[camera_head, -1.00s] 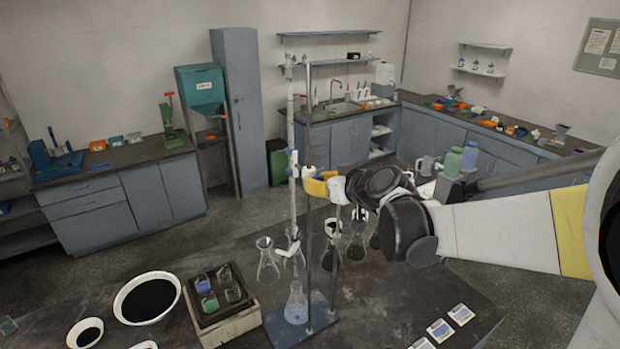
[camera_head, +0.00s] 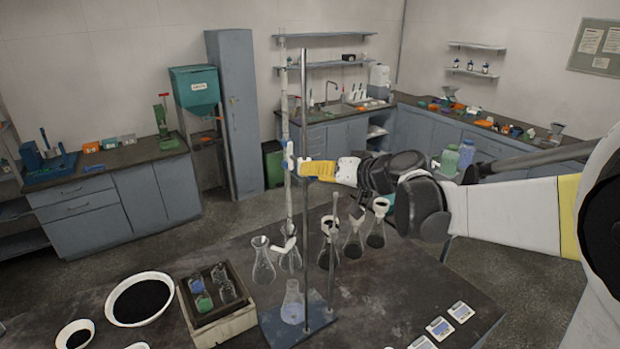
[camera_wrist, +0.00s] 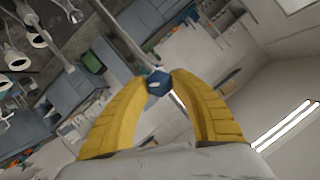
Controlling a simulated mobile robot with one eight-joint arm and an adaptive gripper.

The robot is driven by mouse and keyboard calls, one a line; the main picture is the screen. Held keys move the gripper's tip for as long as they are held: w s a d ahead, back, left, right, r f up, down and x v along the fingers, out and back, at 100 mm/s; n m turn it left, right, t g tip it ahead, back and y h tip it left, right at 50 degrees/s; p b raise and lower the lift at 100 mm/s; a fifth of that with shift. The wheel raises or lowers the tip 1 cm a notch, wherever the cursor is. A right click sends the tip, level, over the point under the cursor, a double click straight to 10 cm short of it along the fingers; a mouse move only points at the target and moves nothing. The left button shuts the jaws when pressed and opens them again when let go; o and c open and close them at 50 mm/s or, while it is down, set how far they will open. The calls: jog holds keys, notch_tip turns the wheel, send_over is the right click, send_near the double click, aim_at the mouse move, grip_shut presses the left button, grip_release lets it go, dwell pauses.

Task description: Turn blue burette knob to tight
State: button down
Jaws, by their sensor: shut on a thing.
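The blue knob (camera_wrist: 158,84) sits between the tips of my gripper's yellow fingers (camera_wrist: 158,76) in the wrist view. My gripper (camera_head: 303,168) is shut on it. In the head view the fingers reach left, level with a blue and white fitting (camera_head: 290,156) on the tall, upright burette (camera_head: 285,110). The knob itself is hard to make out there, and its turn angle cannot be read. A metal stand rod (camera_head: 304,85) rises beside the fingers from a blue base (camera_head: 318,325). A flask with pale blue liquid (camera_head: 293,305) stands on this base.
Several glass flasks (camera_head: 354,242) stand close around the rod. A wooden box with small jars (camera_head: 238,322) and a bowl of black powder (camera_head: 138,300) are at the left. Small labelled cards (camera_head: 440,328) lie at the right. Clear table lies between flasks and cards.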

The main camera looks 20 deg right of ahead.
jog(key=m+y+b, duration=0.2)
jog(key=m+b, duration=0.2)
jog(key=shift+d+f+m+y+b, duration=0.1)
jog(key=shift+f+m+y+b, duration=0.2)
jog(key=shift+y+b, duration=0.1)
jog(key=m+t+y+b, duration=0.1)
jog(key=m+y+b, duration=0.1)
jog(key=m+b, duration=0.1)
jog(key=shift+r+m+b, duration=0.1)
jog(key=shift+m+b, duration=0.25)
jog(key=shift+m, duration=0.45)
jog(key=shift+t, duration=0.3)
jog(key=c, duration=1.1)
grip_release()
jog(key=shift+o, duration=0.2)
jog(key=v, duration=1.2)
